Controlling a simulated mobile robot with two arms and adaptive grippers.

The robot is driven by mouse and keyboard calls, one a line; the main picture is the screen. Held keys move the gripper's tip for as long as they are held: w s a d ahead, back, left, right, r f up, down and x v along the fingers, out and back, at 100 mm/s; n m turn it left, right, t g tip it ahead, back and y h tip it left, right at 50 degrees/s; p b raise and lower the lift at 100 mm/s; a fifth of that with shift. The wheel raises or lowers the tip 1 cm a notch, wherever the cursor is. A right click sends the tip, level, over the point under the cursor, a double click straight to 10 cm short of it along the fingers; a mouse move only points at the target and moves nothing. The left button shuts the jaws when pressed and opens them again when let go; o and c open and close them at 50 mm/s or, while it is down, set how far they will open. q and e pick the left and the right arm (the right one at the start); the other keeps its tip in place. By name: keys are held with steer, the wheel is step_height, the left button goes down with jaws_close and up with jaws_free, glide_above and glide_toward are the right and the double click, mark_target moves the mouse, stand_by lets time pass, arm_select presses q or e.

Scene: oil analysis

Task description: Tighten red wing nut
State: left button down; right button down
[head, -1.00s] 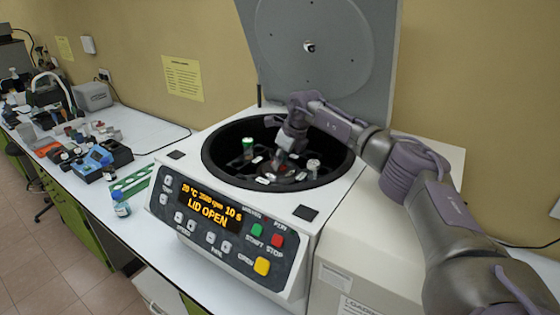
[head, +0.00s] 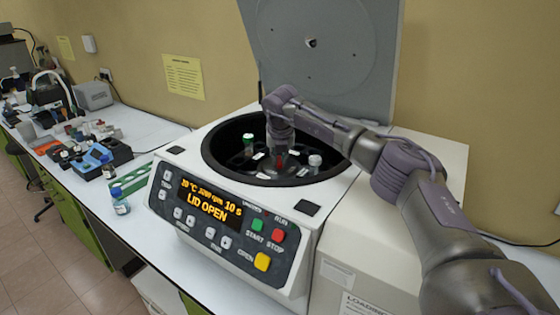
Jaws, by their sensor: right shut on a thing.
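The centrifuge (head: 228,276) stands on the bench with its lid (head: 322,60) raised and "LID OPEN" on its display. Inside its dark bowl, the red wing nut (head: 280,161) shows as a small red patch at the middle of the rotor. My right gripper (head: 280,157) points down into the bowl, shut on the red wing nut; its fingers hide most of the nut. A green-capped tube (head: 248,139) sits in the rotor to the left, and a white-capped tube (head: 315,161) to the right. My left gripper is not in view.
The rim of the bowl (head: 209,168) surrounds the gripper, and the raised lid stands behind my arm. On the bench to the left are a green rack (head: 133,180), a blue-capped bottle (head: 120,203) and a blue device (head: 92,160). Free bench surface lies behind the rack.

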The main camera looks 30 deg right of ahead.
steer(key=m+g+h+b, duration=0.1)
steer(key=m, duration=0.2)
steer(key=shift+w+a+m, duration=0.1)
steer(key=shift+m, duration=0.3)
steer(key=shift+m+g+h+b, duration=0.5)
steer(key=shift+m+g, duration=0.1)
steer(key=shift+m, duration=1.2)
steer(key=c, duration=1.1)
jaws_free()
steer(key=shift+c, duration=0.2)
steer(key=v, duration=1.2)
steer(key=shift+w, duration=0.1)
